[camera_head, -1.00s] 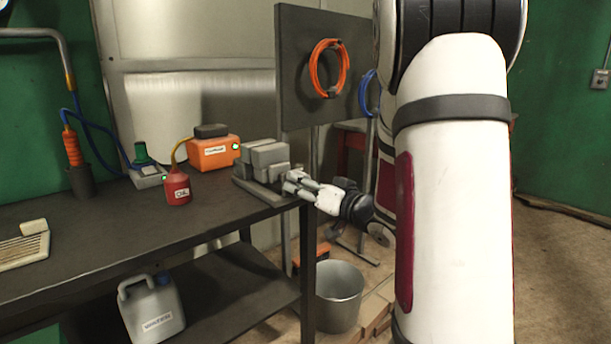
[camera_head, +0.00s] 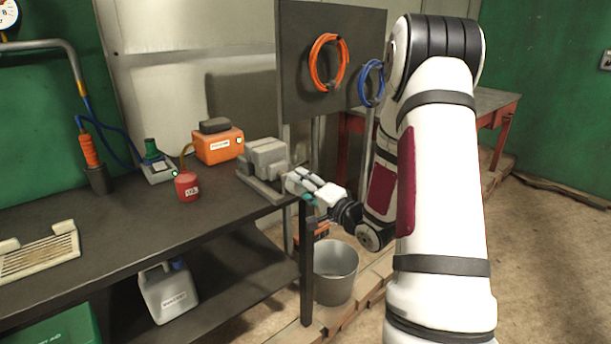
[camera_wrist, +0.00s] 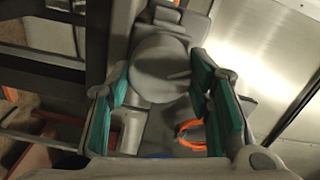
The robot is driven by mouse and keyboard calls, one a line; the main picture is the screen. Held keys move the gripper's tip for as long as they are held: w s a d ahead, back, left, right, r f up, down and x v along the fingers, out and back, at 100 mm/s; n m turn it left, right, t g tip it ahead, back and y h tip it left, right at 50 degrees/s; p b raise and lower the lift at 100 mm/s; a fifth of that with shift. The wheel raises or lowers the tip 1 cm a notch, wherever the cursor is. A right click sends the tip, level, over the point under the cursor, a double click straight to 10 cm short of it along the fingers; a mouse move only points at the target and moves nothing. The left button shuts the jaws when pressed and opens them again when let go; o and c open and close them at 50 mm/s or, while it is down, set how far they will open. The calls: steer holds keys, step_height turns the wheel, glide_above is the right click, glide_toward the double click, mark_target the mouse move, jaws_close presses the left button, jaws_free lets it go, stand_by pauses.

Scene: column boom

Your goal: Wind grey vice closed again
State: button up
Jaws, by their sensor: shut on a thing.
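The grey vice (camera_head: 265,158) sits on the dark workbench at its right end. Its round grey handwheel (camera_wrist: 158,68) shows in the wrist view, with a small spoke-like bar at its right side. My gripper (camera_head: 291,183) is at the front of the vice, on the bench's right edge. In the wrist view my gripper (camera_wrist: 160,85) has its teal pads on either side of the handwheel, shut on it. In the head view the fingers hide the handwheel, and the gap between the jaws cannot be judged.
A red oil can (camera_head: 187,187) and an orange box (camera_head: 218,145) stand left of the vice on the workbench (camera_head: 130,222). A metal bucket (camera_head: 335,272) stands on the floor below my gripper. A dark panel (camera_head: 300,75) with hanging hoses rises behind. The bench front is mostly clear.

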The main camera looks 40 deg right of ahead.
steer(key=shift+m+p, duration=2.9)
steer(key=shift+p, duration=0.25)
steer(key=shift+f, duration=0.1)
steer(key=o, duration=1.1)
steer(key=shift+o, duration=0.2)
steer(key=s, duration=1.2)
steer(key=shift+d, duration=0.15)
steer(key=shift+w, duration=0.1)
